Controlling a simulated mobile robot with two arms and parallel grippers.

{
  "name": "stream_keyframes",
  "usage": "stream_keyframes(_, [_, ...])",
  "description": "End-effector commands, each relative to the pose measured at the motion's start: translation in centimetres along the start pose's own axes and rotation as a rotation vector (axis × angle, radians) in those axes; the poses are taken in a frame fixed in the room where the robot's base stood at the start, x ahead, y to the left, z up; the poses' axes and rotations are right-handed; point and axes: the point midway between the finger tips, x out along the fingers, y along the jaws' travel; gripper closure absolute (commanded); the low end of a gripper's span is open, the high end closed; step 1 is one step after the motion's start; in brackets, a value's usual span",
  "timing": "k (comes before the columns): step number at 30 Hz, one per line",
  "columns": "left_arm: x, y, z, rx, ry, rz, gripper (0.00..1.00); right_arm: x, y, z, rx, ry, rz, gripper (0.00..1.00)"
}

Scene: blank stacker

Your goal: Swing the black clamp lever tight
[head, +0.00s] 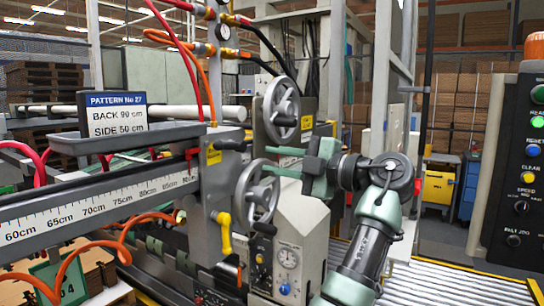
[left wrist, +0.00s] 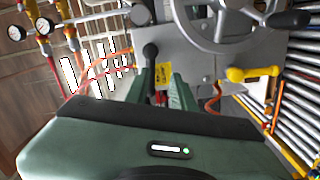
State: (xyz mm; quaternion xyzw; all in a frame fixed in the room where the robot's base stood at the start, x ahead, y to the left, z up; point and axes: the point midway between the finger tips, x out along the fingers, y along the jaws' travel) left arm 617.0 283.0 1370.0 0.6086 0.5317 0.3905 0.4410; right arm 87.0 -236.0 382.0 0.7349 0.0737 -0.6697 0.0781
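The black clamp lever (head: 231,145) sticks out from the upper part of the grey upright block, above the measuring rail. In the left wrist view the lever (left wrist: 150,52) shows its rounded black end just beyond the left fingertip. My left gripper (head: 275,161) reaches in from the right with two green fingers pointing left at the lever. In the left wrist view its fingers (left wrist: 164,85) are apart, with a yellow label showing between them. The gripper is open and empty, and a gap separates it from the lever in the head view. My right gripper is not in view.
Two handwheels, upper (head: 281,109) and lower (head: 256,193), stand close to my left gripper. A yellow handle (head: 224,232) hangs below the lever. A pattern sign (head: 117,114) stands at left. A control panel (head: 522,165) is at right, beside a roller conveyor (head: 455,287).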

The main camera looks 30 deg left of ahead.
Motion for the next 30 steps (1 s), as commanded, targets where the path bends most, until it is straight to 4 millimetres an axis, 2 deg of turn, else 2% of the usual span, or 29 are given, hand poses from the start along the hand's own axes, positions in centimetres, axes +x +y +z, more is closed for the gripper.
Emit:
stream_keyframes(1, [-0.2, 0.7, -1.3, -0.056, 0.022, -0.009, 0.75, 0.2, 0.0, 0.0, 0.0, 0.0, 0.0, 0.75])
stream_keyframes(3, [-0.4, 1.3, -2.6, -0.107, 0.045, -0.018, 0.75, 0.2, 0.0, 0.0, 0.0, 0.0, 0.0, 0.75])
stream_keyframes(6, [-0.4, 1.6, -3.3, -0.137, 0.059, -0.022, 0.75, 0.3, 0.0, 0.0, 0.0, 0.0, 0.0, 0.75])
stream_keyframes(11, [0.2, 1.6, -3.3, -0.137, 0.06, -0.022, 0.75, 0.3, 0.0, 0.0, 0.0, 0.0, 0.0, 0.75])
stream_keyframes(30, [4.7, 1.4, -3.5, -0.133, 0.058, -0.021, 0.75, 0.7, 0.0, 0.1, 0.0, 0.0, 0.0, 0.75])
